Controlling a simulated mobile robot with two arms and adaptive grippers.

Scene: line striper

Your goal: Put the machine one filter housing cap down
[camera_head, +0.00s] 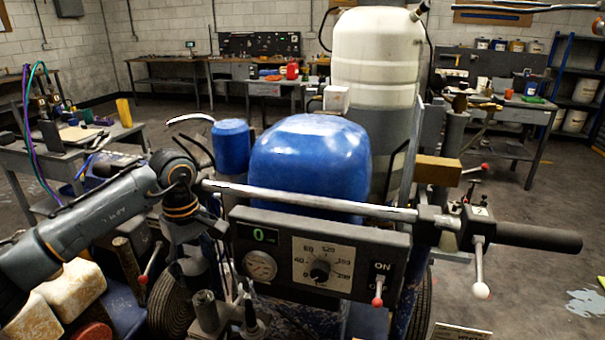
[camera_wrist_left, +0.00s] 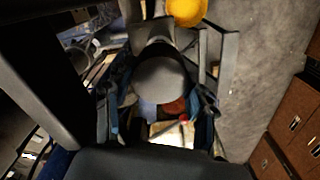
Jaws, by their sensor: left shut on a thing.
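My left gripper (camera_head: 192,262) points down at the left side of the striping machine, beside its control panel (camera_head: 318,262). Its fingertips are hard to make out in the head view. In the left wrist view the left gripper (camera_wrist_left: 160,96) is shut on a round grey piece, which looks like the filter housing cap (camera_wrist_left: 160,78). The cap cannot be made out clearly in the head view. Machine parts with grey cylindrical tops (camera_head: 205,304) stand just below the gripper. My right gripper is not in view.
The handlebar (camera_head: 300,197) crosses in front of the blue engine cover (camera_head: 312,160). A wheel (camera_head: 172,305) and off-white containers (camera_head: 70,290) crowd the lower left. A side table (camera_head: 75,150) stands left. A yellow object (camera_wrist_left: 187,10) and brown drawers (camera_wrist_left: 290,125) show in the wrist view.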

